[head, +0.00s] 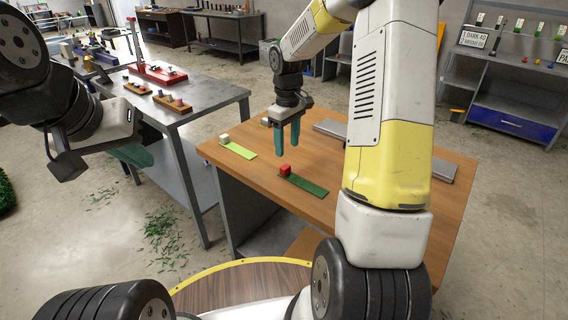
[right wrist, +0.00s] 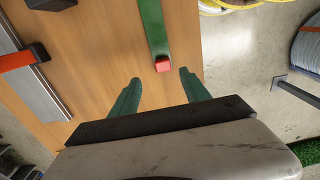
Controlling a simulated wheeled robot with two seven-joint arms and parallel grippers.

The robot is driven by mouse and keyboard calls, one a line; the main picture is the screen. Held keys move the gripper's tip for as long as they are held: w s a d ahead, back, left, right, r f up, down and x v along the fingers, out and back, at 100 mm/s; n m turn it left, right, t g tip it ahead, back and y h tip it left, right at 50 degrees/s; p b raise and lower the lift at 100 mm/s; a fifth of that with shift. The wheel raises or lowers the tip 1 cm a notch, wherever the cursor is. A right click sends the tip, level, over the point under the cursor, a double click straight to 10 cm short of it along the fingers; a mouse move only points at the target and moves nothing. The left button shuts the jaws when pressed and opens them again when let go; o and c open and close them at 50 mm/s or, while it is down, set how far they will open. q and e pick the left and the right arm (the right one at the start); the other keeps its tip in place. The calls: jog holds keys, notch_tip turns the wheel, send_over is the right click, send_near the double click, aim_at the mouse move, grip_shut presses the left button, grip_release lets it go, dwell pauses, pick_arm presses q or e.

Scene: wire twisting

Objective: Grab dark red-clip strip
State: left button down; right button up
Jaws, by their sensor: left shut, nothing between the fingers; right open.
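The dark green strip (head: 308,185) with a red clip (head: 285,170) at its left end lies flat on the wooden table. My right gripper (head: 287,150) points down above the table, open and empty, just behind the red clip in the head view. In the right wrist view the red clip (right wrist: 162,65) shows just beyond the gap between the right fingertips (right wrist: 160,75), and the dark green strip (right wrist: 153,25) runs away from it. The fingers appear apart from the clip. My left gripper (head: 135,160) is shut and empty, off to the left, away from this table.
A light green strip (head: 240,151) with a whitish clip (head: 224,139) lies to the left on the wooden table (head: 250,180). In the right wrist view, an orange strip (right wrist: 14,61) with a black clip lies by a grey bar (right wrist: 40,95). A metal workbench (head: 205,98) stands at left.

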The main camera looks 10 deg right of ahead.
aim_at(288, 167)
jog(key=f, duration=0.5)
jog(key=s+f, duration=0.1)
jog(key=f, duration=0.1)
jog(key=shift+f, duration=0.15)
grip_shut()
